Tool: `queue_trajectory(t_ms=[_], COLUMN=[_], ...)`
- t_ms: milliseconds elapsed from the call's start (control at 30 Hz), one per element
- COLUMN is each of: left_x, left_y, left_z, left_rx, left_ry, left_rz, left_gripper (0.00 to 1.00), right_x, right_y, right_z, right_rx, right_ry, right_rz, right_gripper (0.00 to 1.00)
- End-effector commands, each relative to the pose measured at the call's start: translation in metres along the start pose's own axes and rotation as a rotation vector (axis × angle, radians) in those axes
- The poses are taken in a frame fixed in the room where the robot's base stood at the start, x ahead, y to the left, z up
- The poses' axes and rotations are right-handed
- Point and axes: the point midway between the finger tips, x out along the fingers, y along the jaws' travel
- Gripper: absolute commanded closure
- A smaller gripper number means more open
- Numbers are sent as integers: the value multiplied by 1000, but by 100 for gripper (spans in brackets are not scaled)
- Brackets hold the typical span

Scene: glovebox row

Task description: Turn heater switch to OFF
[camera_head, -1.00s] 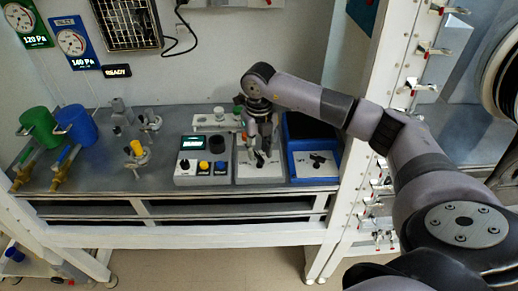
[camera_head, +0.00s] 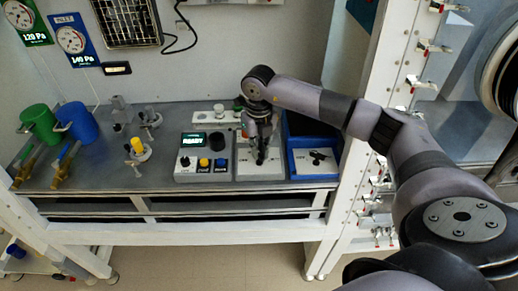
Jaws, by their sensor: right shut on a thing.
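My right gripper (camera_head: 261,157) points down at a light grey switch box (camera_head: 272,172) on the bench, its arm coming in from the right. It is shut on a small black switch handle on top of this box. The fingers hide most of the handle, and I cannot read its position or any label. A wall heater (camera_head: 129,20) with a metal grille hangs at the back; whether it glows I cannot tell. My left gripper is out of view.
Left of the switch box is a control box (camera_head: 205,168) with a lit READY display, a yellow button and a blue one. Green (camera_head: 38,121) and blue (camera_head: 77,120) cups stand at left. A white post (camera_head: 362,130) stands right.

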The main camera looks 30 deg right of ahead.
Motion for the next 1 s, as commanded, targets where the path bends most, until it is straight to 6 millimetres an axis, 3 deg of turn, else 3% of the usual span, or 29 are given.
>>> queue_trajectory(t_ms=[267,600,1000], left_x=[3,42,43], left_y=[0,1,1], left_z=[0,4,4], left_rx=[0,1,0], left_ry=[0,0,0], left_rz=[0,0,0], left_gripper=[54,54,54], right_x=[1,4,0], right_y=[0,1,2], right_z=[0,1,0], right_rx=[-15,-359,-440], right_ry=[-1,-3,-2], right_rz=[0,-1,0], right_gripper=[100,100,100])
